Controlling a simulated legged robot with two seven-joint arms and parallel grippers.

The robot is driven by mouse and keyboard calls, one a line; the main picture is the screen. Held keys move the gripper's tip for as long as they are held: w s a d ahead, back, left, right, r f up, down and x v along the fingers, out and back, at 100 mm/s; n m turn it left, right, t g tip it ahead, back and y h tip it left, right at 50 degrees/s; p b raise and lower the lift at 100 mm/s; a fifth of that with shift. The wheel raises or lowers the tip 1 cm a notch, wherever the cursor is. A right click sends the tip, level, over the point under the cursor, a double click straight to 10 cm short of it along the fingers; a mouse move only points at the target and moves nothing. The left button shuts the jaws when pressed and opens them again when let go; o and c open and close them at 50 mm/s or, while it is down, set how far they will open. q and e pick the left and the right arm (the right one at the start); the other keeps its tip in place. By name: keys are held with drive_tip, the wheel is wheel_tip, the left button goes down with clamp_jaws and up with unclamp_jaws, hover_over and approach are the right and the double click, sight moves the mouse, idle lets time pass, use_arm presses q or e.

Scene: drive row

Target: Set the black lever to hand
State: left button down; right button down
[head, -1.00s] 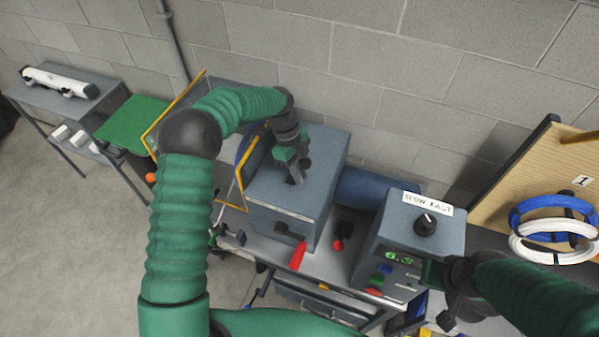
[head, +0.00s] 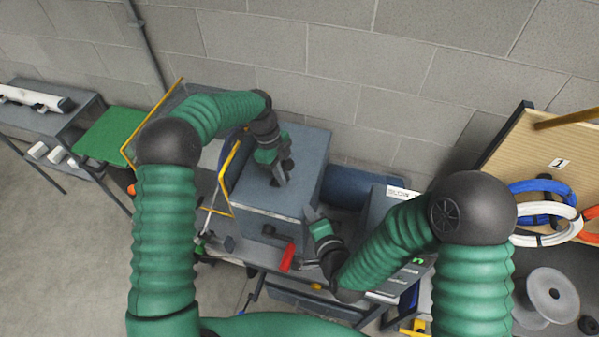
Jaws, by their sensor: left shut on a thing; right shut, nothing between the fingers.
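My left gripper (head: 280,176) is over the top of the grey-blue box (head: 300,150), pointing down. It is shut on a small dark part there, which looks like the black lever; the fingers hide most of it, so its setting cannot be read. My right gripper (head: 316,222) is shut and empty in front of the box's lower right corner. It is near the red lever (head: 288,257) on the box's front, apart from it.
A yellow-edged guard (head: 230,180) stands left of the box. My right arm covers much of the control box with the SLOW label (head: 402,193). A blue cylinder (head: 360,188) lies behind. Cable coils (head: 545,222) and a spool (head: 550,295) are at right.

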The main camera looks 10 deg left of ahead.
use_arm(q)
drive_tip(key=shift+w+r, duration=0.25)
use_arm(e)
wheel_tip(320, 180, up, 4)
drive_tip(key=d+m+t+h, duration=0.1)
drive_tip(key=d+m+t, duration=0.1)
drive_tip(key=m+t, duration=0.35)
drive_tip(key=w+a, duration=0.7)
drive_tip(key=w, duration=0.2)
drive_tip(key=shift+a+n+t, duration=0.2)
drive_tip(key=shift+n+t, duration=0.15)
drive_tip(key=shift+n, duration=0.1)
drive_tip(key=shift+w, duration=0.1)
